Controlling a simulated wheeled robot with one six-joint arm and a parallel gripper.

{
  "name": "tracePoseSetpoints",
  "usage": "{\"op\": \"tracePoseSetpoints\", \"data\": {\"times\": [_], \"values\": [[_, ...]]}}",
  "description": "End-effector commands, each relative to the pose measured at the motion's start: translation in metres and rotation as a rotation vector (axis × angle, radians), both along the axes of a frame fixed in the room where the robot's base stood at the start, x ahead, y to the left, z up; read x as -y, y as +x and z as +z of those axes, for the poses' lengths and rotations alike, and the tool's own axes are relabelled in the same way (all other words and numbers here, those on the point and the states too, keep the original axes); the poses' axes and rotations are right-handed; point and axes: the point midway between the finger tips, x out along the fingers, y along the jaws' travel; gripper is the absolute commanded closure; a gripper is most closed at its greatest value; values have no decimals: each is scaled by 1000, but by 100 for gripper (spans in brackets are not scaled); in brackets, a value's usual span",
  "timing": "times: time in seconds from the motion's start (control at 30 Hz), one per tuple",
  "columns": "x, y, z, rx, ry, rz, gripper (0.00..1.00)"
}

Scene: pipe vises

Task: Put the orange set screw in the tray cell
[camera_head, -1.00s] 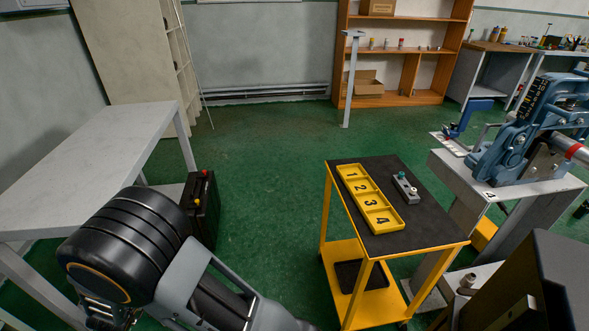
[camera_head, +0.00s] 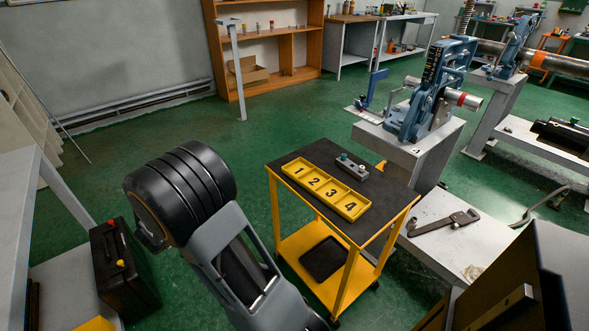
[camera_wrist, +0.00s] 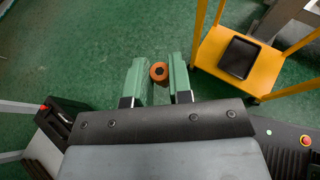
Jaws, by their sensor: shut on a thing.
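In the wrist view my gripper (camera_wrist: 160,80) has its two green fingers closed around the orange set screw (camera_wrist: 159,71), whose dark socket faces the camera. Green floor lies beyond it. In the head view my arm is at the lower left and the gripper's fingers and the screw are hidden. The yellow tray (camera_head: 327,189) lies on the dark top of a yellow cart, with a row of cells numbered 1, 2, 3 and 4. No object shows in those cells. My gripper is apart from the tray, left of the cart.
The yellow cart (camera_head: 274,212) has a lower shelf with a black bin (camera_head: 323,258). A small grey block (camera_head: 350,168) with a teal-topped piece sits beside the tray. A blue vise (camera_head: 432,92) stands on a grey pedestal behind. A black toolbox (camera_head: 122,265) is at left.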

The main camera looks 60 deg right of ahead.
Motion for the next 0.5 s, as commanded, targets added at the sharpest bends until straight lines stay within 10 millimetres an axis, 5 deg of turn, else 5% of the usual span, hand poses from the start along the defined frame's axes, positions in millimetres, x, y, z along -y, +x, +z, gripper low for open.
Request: {"op": "tracePoseSetpoints", "data": {"times": [0.03,0.2,0.3,0.5], "values": [[37,-12,14,6,0,-83,100],[138,-64,48,5,-2,-316,100],[184,-102,66,5,-2,-436,100],[247,-175,95,5,-6,-624,100]]}}
